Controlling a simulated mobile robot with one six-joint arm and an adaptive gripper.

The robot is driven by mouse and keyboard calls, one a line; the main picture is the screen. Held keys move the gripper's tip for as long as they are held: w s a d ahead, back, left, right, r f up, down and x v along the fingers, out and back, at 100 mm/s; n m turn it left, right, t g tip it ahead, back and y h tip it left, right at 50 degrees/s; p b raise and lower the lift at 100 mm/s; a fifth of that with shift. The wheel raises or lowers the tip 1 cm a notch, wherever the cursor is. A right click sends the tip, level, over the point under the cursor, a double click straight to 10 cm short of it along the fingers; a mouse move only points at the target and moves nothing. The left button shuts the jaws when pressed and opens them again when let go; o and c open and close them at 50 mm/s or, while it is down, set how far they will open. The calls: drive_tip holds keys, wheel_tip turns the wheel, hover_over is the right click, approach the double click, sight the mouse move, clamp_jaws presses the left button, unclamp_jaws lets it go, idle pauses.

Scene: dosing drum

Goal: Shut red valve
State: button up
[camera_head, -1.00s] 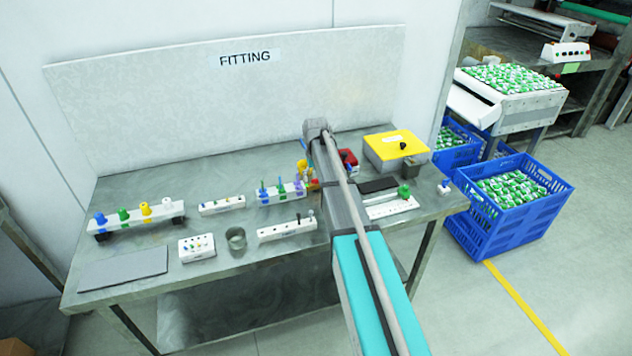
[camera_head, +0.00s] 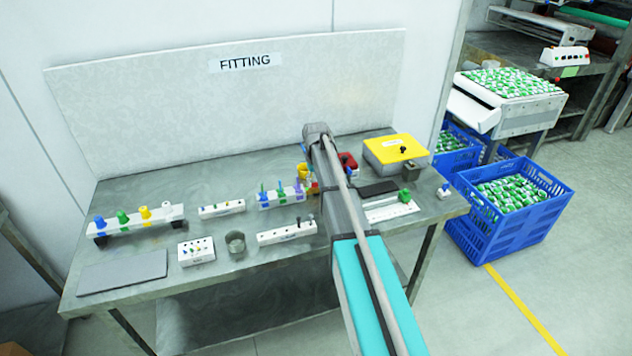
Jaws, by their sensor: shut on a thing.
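My arm reaches over the bench, and its wrist (camera_head: 317,130) is near the back board. My gripper is hidden behind the arm, so its fingers and anything between them do not show. Just left of the arm a small yellow part (camera_head: 303,171) shows, with a small red part (camera_head: 312,187) below it. Right of the arm is a red block (camera_head: 348,160), partly covered by the arm. I cannot tell which red part is the valve or how its handle stands.
A yellow-topped box (camera_head: 395,148) and a white plate with a green knob (camera_head: 405,195) stand at right. A rack of coloured plugs (camera_head: 135,222), a grey mat (camera_head: 122,272), a cup (camera_head: 235,243) and small white racks (camera_head: 287,232) occupy the left side.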

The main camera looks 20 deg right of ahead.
drive_tip(key=shift+n, duration=0.4)
drive_tip(key=n, duration=0.3)
drive_tip(key=shift+n, duration=2.5)
drive_tip(key=o, duration=1.1)
drive_tip(key=shift+o, duration=0.2)
drive_tip(key=shift+m, duration=0.4)
